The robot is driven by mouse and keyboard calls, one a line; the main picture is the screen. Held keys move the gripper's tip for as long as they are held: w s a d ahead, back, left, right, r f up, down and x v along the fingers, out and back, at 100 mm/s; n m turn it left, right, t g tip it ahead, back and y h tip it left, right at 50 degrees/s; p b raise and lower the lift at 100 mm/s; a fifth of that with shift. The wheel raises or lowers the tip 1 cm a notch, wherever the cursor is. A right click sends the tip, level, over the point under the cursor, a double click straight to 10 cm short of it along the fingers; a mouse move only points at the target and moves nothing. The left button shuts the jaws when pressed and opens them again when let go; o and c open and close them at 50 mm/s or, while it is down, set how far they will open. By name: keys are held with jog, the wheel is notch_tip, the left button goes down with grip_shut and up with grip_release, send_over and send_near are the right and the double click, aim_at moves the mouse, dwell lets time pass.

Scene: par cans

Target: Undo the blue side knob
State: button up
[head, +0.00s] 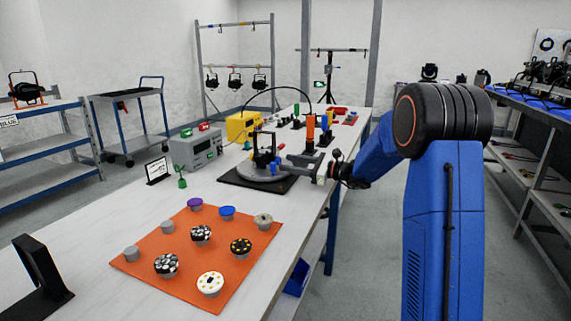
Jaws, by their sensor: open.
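A dark par can (264,150) stands in a fixture on a round grey turntable (250,171), which sits on a black base plate. A blue side knob cannot be made out on the can; it is too small or hidden here. A blue-topped knob (227,212) lies on the orange mat (150,248) among other knobs. My gripper (291,164) reaches in from the right, close to the right side of the turntable and can. Its jaws are open, and whether they surround or touch anything is too small to tell.
The mat also holds a purple-topped knob (196,204) and several grey, checkered and dotted knobs. A grey box (196,148) and a yellow case (243,126) stand behind on the white bench. A black stand (42,275) is front left.

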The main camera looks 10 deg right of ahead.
aim_at(277, 161)
jog(key=v, duration=1.4)
jog(key=shift+s+d+r, duration=0.1)
jog(key=shift+s+d, duration=0.2)
jog(key=m, duration=0.5)
jog(key=x, duration=1.7)
jog(key=shift+w+a, duration=0.1)
jog(key=c, duration=1.1)
